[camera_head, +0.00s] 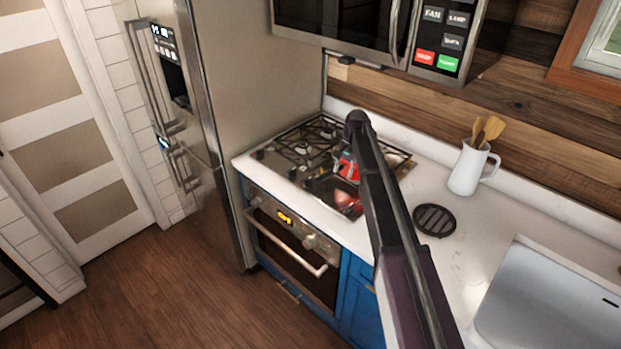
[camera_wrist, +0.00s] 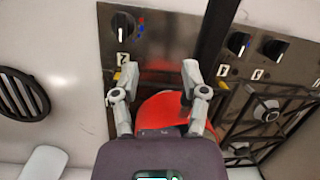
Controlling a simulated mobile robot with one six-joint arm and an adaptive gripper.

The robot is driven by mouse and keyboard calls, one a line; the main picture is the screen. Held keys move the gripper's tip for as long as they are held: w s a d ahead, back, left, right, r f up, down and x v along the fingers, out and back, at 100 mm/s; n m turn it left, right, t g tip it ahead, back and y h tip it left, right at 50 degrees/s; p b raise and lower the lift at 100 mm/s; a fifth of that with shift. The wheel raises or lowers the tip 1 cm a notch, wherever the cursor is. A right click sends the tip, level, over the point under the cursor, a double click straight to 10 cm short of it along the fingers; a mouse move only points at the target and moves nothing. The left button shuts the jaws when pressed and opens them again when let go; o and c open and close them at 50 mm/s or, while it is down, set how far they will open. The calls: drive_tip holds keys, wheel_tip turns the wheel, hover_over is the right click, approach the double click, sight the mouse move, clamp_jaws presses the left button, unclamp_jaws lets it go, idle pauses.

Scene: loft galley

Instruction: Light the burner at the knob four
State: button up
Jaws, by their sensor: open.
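My gripper (camera_wrist: 155,72) is open in the wrist view, with nothing between its fingertips. A black round knob (camera_wrist: 123,27) with a white pointer line lies just beyond the left fingertip, apart from it. A small label (camera_wrist: 122,58) sits by this knob; I cannot read its number surely. Two more black knobs, one (camera_wrist: 238,43) and another (camera_wrist: 273,48), are to the right with their own labels. A red kettle-like object (camera_wrist: 165,108) is partly hidden behind my gripper. In the head view the cooktop (camera_head: 268,154) shows, and my arm hides the gripper and part of the cooktop.
The red object (camera_head: 348,166) stands on the cooktop. A black round trivet (camera_head: 434,220), a white jug (camera_head: 466,170) with wooden utensils and a sink (camera_head: 550,305) are to the right. The oven (camera_head: 292,250) is below and a microwave (camera_head: 345,22) hangs above.

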sight(310, 179)
drive_tip(key=w+a+m+g, duration=0.1)
drive_tip(key=w+a+m, duration=0.1)
drive_tip(key=w+a, duration=0.7)
drive_tip(key=w, duration=0.4)
drive_tip(key=shift+w+a+r+g+y, duration=0.2)
drive_tip(key=shift+r+g+y, duration=0.1)
drive_tip(key=shift+r+y, duration=0.1)
drive_tip(key=shift+f, duration=0.15)
drive_tip(key=b+x, duration=1.2)
drive_tip(key=x, duration=0.1)
drive_tip(key=shift+s+f+b, duration=0.1)
drive_tip(key=shift+f+b, duration=0.15)
drive_tip(key=shift+b, duration=0.15)
clamp_jaws()
drive_tip(key=shift+d, duration=0.15)
